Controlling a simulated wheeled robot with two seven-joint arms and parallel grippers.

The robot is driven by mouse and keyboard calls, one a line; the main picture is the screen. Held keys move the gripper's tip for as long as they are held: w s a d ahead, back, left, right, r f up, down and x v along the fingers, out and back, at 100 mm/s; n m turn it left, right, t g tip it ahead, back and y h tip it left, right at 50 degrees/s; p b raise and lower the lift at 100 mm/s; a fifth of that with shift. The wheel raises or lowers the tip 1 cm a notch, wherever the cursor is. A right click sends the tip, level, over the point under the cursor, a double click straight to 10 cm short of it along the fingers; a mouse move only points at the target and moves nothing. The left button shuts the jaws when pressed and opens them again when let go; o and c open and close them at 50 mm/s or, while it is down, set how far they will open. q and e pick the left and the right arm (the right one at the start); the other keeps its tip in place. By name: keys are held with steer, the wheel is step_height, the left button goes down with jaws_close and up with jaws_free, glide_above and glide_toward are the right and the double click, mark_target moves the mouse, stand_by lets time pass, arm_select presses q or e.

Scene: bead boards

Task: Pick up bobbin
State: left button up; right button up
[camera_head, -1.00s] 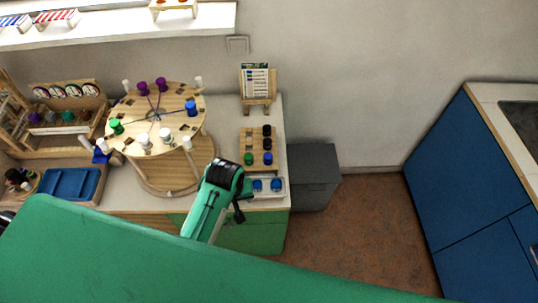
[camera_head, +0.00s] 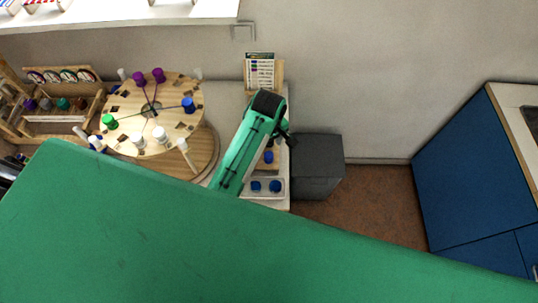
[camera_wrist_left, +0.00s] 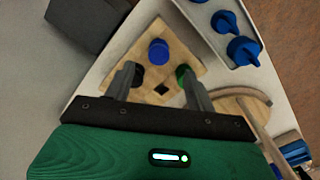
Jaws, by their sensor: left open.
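My left gripper (camera_wrist_left: 160,78) is open over a wooden peg board (camera_wrist_left: 113,54) in the left wrist view. A black bobbin (camera_wrist_left: 137,76) shows beside one finger and a green bobbin (camera_wrist_left: 183,74) beside the other. A blue bobbin (camera_wrist_left: 158,51) stands beyond them on the board. My right gripper is not in view.
A pale tray with blue bobbins (camera_head: 274,186) stands in front of the board. A round wooden table (camera_head: 170,110) with purple, green, blue and white bobbins stands left. A card stand (camera_head: 260,70) is behind my arm. A grey box (camera_head: 318,165) stands to the right.

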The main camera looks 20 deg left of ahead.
mark_target(268, 154)
arm_select(q)
step_height(268, 154, down, 2)
steer(key=shift+w+f, duration=0.15)
steer(key=shift+f, duration=0.1)
steer(key=shift+w+f, duration=0.1)
steer(key=shift+f, duration=0.25)
steer(key=shift+a+f+p, duration=0.1)
steer(key=shift+f+p, duration=0.8)
steer(key=shift+p, duration=0.2)
step_height(268, 154, down, 3)
steer(key=shift+r+p, duration=0.1)
steer(key=shift+p, duration=0.3)
steer(key=shift+f, duration=0.3)
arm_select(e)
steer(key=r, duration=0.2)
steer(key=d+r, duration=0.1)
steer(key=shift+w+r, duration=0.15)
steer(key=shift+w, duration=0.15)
arm_select(q)
steer(key=shift+c, duration=0.3)
steer(key=c, duration=1)
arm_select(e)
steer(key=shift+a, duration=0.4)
